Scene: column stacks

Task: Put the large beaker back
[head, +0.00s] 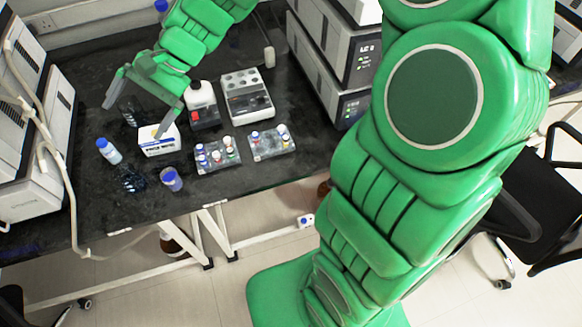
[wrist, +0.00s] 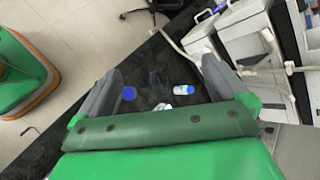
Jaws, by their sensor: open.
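My gripper (head: 134,119) is open above the black bench, fingers pointing down and spread wide. A dark, clear glass vessel (head: 131,112) shows between the fingers in the head view; it looks like a beaker, and I cannot tell whether a finger touches it. A second clear glass vessel (head: 131,178) stands nearer the bench's front edge. Which one is the large beaker is not certain. In the wrist view my gripper (wrist: 160,68) has its jaws apart, with faint glass outlines and blue-capped bottles between and beyond them.
Blue-capped bottles (head: 108,151) (head: 171,180) and a white box (head: 158,141) crowd the gripper.

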